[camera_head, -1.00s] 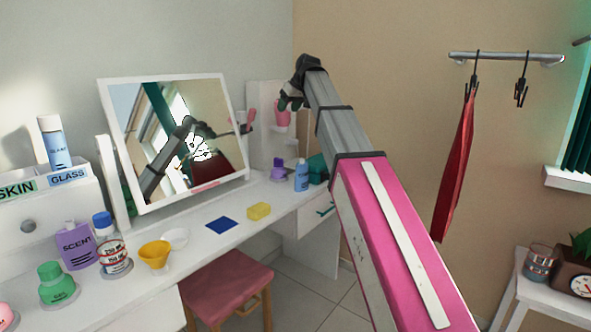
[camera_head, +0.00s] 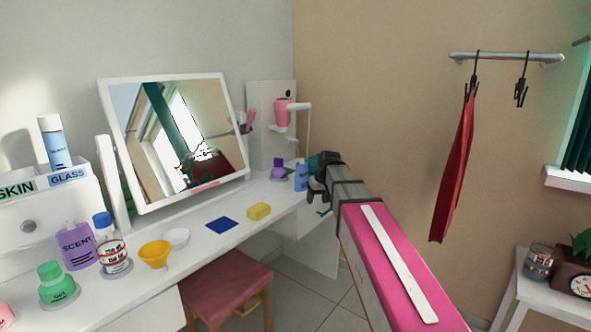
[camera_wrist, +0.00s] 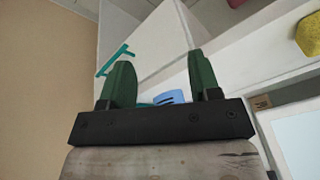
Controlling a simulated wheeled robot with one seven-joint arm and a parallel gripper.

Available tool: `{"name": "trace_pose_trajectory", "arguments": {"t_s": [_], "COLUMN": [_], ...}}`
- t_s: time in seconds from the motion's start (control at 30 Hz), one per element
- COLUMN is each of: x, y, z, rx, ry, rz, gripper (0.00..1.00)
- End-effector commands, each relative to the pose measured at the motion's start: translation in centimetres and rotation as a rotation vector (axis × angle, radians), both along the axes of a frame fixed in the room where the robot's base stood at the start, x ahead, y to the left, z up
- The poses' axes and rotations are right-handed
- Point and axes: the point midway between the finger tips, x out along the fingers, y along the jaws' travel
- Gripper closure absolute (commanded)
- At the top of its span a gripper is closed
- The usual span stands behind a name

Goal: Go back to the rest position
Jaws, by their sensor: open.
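My gripper (camera_head: 317,187) is at the right end of the white vanity, low beside the table edge, with my arm reaching out from the lower right. In the wrist view my gripper (camera_wrist: 160,85) shows two green fingers standing apart with nothing held between them. Beyond the fingers are the white drawer front (camera_wrist: 150,45) and its teal handle (camera_wrist: 115,60). A blue thing shows partly between the fingers. The blue bottle (camera_head: 301,175) stands on the vanity just left of my gripper in the head view; whether they touch cannot be told.
The white vanity (camera_head: 200,250) holds a tilted mirror (camera_head: 180,140), a yellow sponge (camera_head: 259,211), a blue cloth (camera_head: 222,225), a yellow funnel (camera_head: 155,253) and several bottles. A pink stool (camera_head: 228,290) stands below. A red garment (camera_head: 455,170) hangs at right.

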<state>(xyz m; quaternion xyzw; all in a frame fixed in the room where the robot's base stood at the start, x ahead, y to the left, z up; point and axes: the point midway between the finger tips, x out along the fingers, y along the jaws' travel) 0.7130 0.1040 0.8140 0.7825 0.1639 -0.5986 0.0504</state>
Motion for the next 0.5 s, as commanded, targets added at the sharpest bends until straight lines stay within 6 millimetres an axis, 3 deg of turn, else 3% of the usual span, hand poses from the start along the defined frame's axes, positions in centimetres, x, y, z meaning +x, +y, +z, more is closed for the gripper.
{"name": "trace_pose_trajectory", "arguments": {"t_s": [0.03,0.2,0.5], "x": [-1.8,-6.1,-14.8], "y": [-0.9,-3.3,-7.3], "z": [-2.2,-8.4,-17.5], "rx": [-0.008,-0.042,-0.101], "ry": [0.021,0.078,0.172], "rz": [-0.022,-0.09,-0.207], "gripper": [0.43,0.43,0.43]}}
